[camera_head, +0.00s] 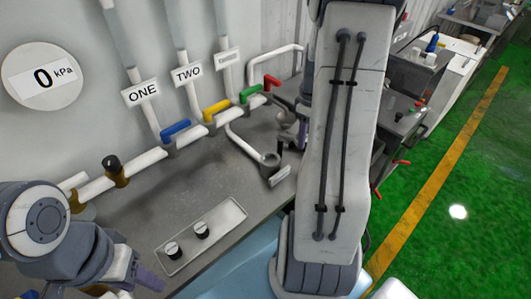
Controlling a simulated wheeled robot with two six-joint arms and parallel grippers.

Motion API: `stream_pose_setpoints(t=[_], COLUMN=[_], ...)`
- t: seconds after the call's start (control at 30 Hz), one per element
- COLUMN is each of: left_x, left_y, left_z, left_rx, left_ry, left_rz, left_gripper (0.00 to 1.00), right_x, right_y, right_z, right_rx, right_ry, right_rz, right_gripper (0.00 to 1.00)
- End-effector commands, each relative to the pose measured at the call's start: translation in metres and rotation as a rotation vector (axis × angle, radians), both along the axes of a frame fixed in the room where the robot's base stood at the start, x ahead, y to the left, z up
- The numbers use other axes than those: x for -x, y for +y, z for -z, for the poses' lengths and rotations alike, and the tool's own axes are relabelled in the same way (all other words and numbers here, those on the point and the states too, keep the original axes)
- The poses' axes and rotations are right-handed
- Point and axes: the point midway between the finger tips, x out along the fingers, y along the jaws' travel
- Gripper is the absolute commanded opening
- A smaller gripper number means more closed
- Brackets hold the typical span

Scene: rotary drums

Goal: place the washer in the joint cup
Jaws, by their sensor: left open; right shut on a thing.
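The joint cup (270,160) appears to be the small grey cup at the end of a white pipe, over the grey bench. My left gripper (140,277) is open and empty at the lower left, well away from the cup. My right gripper (302,135) is just behind and right of the cup, mostly hidden by my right arm. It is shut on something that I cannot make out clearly. A small dark grey round part (287,119) shows beside it. I cannot tell whether this is the washer; no washer shows clearly elsewhere.
Pipes with blue (175,129), yellow (216,110), green (250,92) and red (271,82) handles run along the wall. A panel with two knobs (202,236) lies at the bench's front. A gauge (42,77) reads 0 kPa. The bench's middle is clear.

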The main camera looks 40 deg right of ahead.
Motion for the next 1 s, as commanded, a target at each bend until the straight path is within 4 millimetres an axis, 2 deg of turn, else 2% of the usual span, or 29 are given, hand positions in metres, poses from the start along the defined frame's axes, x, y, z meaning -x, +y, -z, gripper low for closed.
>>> stream_pose_setpoints(t=[0.3,0.43,0.6,0.9,1.0], left_x=[0.0,0.0,0.0,0.0,0.0], left_y=[0.0,0.0,0.0,0.0,0.0], left_z=[-0.028,-0.035,-0.038,-0.054,-0.054], left_rx=[0.0,0.0,0.0,0.0,0.0], left_ry=[0.0,0.0,0.0,0.0,-0.001], left_rz=[0.0,0.002,0.003,0.005,0.006], left_gripper=[0.5,0.5,0.5,0.5,0.5], right_x=[-0.06,-0.079,-0.088,-0.088,-0.088], right_y=[0.039,0.051,0.057,0.057,0.056], right_z=[0.04,0.053,0.063,0.098,0.103], right_rx=[-0.004,-0.002,-0.002,-0.002,-0.001], right_ry=[0.005,0.004,0.001,0.003,0.0], right_rz=[-0.005,-0.004,-0.001,0.0,0.0], right_gripper=[0.0,0.0,0.0,0.0,0.0])
